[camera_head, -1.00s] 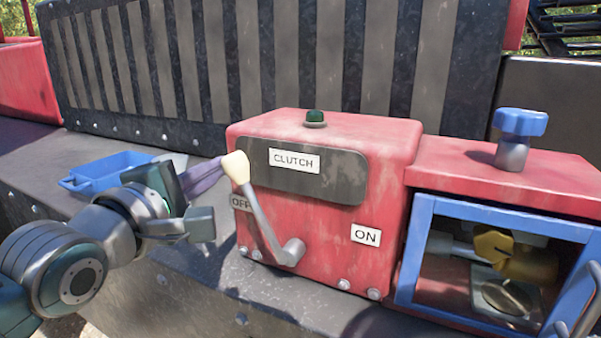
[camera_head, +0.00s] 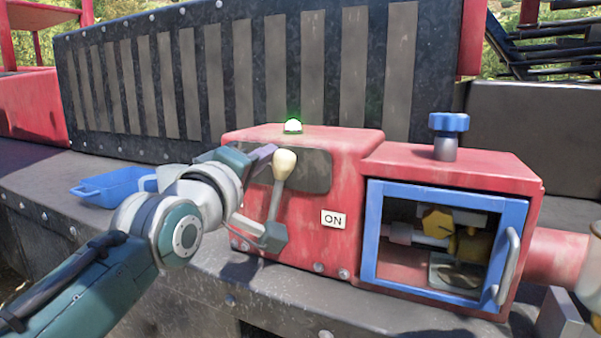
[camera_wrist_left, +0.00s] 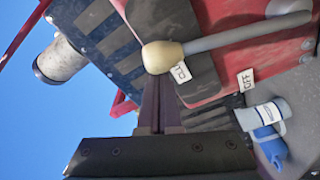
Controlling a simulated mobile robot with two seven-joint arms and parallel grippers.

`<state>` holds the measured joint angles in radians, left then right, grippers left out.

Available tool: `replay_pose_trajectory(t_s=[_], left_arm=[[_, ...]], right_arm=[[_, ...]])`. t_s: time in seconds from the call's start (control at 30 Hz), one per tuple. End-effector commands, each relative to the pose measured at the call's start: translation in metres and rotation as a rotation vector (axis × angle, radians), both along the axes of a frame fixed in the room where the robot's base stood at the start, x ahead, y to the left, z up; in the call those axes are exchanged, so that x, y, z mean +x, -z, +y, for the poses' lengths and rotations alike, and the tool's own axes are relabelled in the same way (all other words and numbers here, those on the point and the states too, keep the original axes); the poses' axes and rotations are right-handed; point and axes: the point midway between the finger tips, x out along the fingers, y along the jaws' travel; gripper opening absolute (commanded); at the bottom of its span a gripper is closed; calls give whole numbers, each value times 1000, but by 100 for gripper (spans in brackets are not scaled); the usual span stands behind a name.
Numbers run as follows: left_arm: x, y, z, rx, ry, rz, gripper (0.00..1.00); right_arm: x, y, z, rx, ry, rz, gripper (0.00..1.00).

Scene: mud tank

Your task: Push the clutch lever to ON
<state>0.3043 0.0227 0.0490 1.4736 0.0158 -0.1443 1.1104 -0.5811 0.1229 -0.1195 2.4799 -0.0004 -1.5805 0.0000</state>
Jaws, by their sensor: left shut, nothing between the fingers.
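The clutch lever (camera_head: 277,200) has a cream knob (camera_head: 285,163) and a grey shaft on the front of the red clutch box (camera_head: 310,245). It stands nearly upright, leaning slightly right; the ON label (camera_head: 334,219) is to its right. The green lamp (camera_head: 292,126) on top is lit. My left gripper (camera_head: 262,153) is shut and empty, its fingertips close against the knob's left side. In the left wrist view the knob (camera_wrist_left: 162,57) is just beyond the fingertips (camera_wrist_left: 160,88), and the OFF label (camera_wrist_left: 245,79) shows. In the head view my arm hides OFF. My right gripper is not in view.
A red housing with a blue-framed window (camera_head: 370,235) and a blue knob (camera_head: 448,122) adjoins the box on the right. A blue tray (camera_head: 90,192) lies on the ledge at left. A dark slatted panel (camera_head: 150,80) stands behind.

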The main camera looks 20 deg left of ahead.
Motion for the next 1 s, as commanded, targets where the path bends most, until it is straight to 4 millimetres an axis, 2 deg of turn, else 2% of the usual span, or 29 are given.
replay_pose_trajectory(t_s=[0.1,0.3,0.6,1.0], left_arm=[[-1,4,-14,82,1,-5,0],[-2,8,-27,193,1,-14,0],[-3,11,-34,271,0,-20,0],[-3,12,-36,278,2,-19,0]], right_arm=[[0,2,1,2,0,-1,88],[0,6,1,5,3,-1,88],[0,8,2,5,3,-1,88],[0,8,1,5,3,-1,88]])
